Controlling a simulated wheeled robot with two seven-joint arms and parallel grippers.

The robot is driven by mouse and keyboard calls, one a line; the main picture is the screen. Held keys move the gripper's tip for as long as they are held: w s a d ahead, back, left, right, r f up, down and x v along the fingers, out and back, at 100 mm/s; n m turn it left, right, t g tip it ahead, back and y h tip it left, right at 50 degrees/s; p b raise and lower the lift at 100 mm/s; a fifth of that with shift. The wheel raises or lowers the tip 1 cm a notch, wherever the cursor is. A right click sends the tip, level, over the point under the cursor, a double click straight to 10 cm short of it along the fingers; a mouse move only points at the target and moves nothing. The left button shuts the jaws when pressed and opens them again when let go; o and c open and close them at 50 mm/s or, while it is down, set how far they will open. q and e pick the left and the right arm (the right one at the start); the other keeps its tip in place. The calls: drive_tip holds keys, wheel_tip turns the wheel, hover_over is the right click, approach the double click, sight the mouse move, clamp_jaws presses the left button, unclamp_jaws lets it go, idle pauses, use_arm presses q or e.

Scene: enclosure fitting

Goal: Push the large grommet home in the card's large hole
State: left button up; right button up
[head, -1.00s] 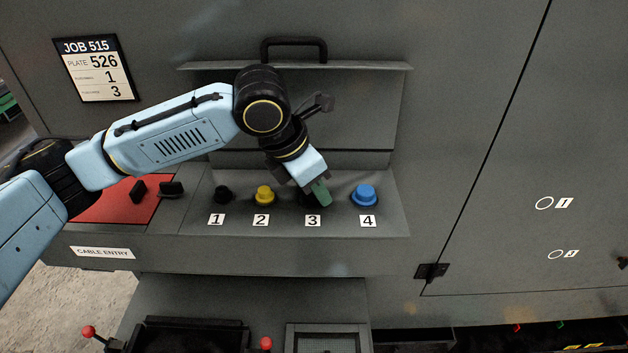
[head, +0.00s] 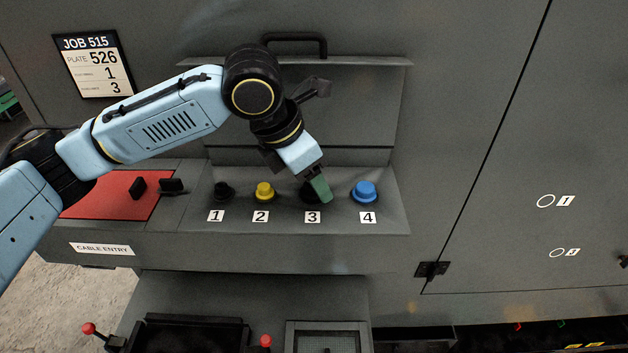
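The job card (head: 93,66) at the upper left reads JOB 515, PLATE 526, then 1 and 3 beside print too small to read. On the sloped shelf, black grommet 1 (head: 222,190), yellow grommet 2 (head: 264,191) and larger blue grommet 4 (head: 364,191) stand above number labels. At label 3 a dark grommet (head: 307,194) shows partly behind my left gripper (head: 319,187). The gripper's green fingertip is right at it. Whether the fingers are closed on it is hidden. My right gripper is out of view.
A grey door (head: 510,120) on the right carries two white ring marks (head: 545,201) with labels. A handle (head: 295,42) sits above the shelf. Red-knobbed levers (head: 88,328) and a dark tray are below. A red panel (head: 112,195) lies left, above a CABLE ENTRY label.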

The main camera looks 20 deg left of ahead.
use_arm(q)
drive_tip(key=v, duration=1.1)
drive_tip(key=shift+a+b, duration=0.35)
drive_tip(key=shift+b, duration=0.1)
drive_tip(key=shift+w, duration=0.15)
